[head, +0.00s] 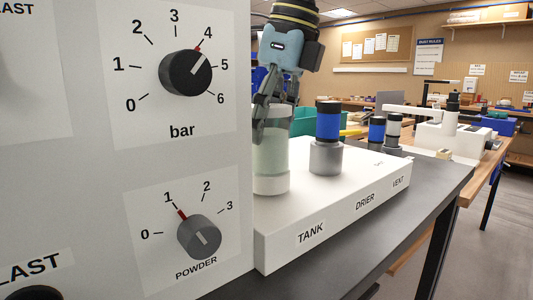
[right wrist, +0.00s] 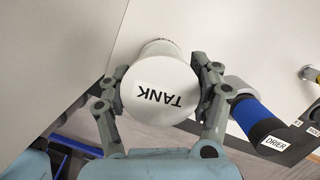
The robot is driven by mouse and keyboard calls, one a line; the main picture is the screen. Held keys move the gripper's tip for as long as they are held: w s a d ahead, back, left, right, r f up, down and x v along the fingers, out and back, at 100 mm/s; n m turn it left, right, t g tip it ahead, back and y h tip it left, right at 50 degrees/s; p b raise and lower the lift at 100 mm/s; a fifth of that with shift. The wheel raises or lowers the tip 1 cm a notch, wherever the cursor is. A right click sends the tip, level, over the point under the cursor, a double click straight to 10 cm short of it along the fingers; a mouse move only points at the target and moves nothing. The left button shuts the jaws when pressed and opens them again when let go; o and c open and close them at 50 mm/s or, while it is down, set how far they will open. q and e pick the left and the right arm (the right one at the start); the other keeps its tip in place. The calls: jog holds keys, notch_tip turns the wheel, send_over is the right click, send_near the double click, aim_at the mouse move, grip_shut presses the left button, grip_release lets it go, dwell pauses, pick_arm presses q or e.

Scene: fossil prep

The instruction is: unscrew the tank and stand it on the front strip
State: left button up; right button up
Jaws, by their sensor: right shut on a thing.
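The tank (head: 271,158) is a pale, translucent upright cylinder with a white lower collar, at the left end of the white base block (head: 330,205), above the TANK label. My right gripper (head: 268,115) reaches down from above and is shut on the tank's upper part. In the right wrist view the tank's white round top (right wrist: 160,88), marked TANK, sits between the two fingers (right wrist: 162,95), one on each side. Whether its thread is engaged cannot be told. The dark front strip (head: 360,245) of the bench lies bare before the block. My left gripper is not in view.
A grey panel (head: 115,170) with bar and powder dials stands close at the left of the tank. The blue and black drier (head: 328,125) stands to the right on a grey foot. Smaller vent parts (head: 377,130) are beyond it.

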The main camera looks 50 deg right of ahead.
jog(key=shift+n, duration=0.7)
jog(key=shift+r, duration=0.1)
jog(key=shift+r, duration=0.1)
jog(key=shift+r, duration=0.5)
jog(key=shift+r, duration=0.1)
jog(key=shift+r+p, duration=1.6)
jog(key=shift+r, duration=0.45)
